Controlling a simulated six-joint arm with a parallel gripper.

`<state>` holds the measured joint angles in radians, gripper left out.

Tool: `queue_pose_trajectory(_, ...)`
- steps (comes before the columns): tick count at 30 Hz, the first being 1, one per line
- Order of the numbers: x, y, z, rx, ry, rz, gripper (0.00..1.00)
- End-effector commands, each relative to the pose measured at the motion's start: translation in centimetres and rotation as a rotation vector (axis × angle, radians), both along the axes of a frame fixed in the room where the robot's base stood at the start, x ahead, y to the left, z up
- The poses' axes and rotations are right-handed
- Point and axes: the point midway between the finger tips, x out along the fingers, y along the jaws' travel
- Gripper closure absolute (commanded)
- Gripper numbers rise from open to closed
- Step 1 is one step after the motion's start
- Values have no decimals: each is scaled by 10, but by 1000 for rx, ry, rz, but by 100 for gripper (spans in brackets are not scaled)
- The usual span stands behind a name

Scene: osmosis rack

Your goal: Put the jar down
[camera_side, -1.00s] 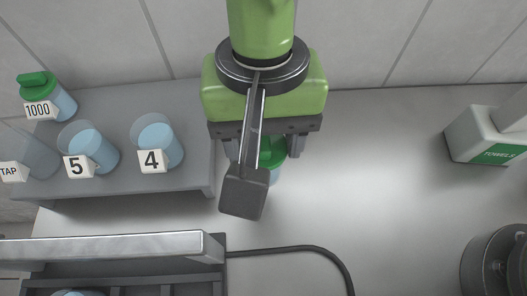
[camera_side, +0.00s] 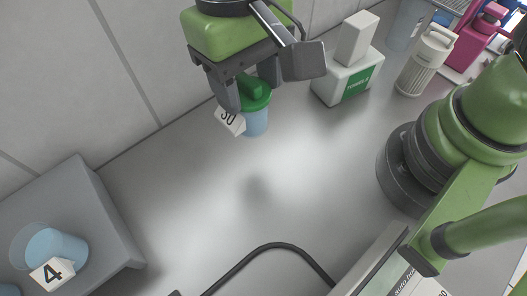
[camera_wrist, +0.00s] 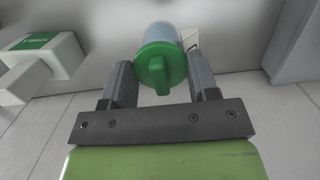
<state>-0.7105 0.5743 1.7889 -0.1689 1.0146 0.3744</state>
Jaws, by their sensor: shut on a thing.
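The jar (camera_side: 256,122) has a green lid and a pale blue body, with a white tag reading 50 on its side. My gripper (camera_side: 246,98) is shut on it, with one finger on each side near the lid. A soft dark shadow lies on the grey bench (camera_side: 190,200) apart from the jar, so the jar appears held above the bench. In the wrist view the jar's green lid (camera_wrist: 158,70) sits between the two fingers of my gripper (camera_wrist: 160,62), and its tag shows on the right. The jar looks roughly upright.
A grey raised shelf (camera_side: 85,210) with beaker 4 (camera_side: 55,248) stands at the lower left. A white towels box (camera_side: 345,80), a white ribbed bottle (camera_side: 425,60) and pink items (camera_side: 480,35) are at the upper right. A black cable (camera_side: 270,247) crosses the front. The bench below the jar is clear.

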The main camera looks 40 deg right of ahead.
Motion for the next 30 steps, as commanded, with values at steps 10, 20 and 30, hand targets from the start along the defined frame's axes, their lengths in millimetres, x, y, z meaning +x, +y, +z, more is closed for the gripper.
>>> queue_pose_trajectory(10,-6,-20,-38,-4,5,-1,81)
queue_pose_trajectory(20,-6,-20,-81,-4,6,-3,81)
queue_pose_trajectory(30,-5,-19,-101,0,0,-2,81)
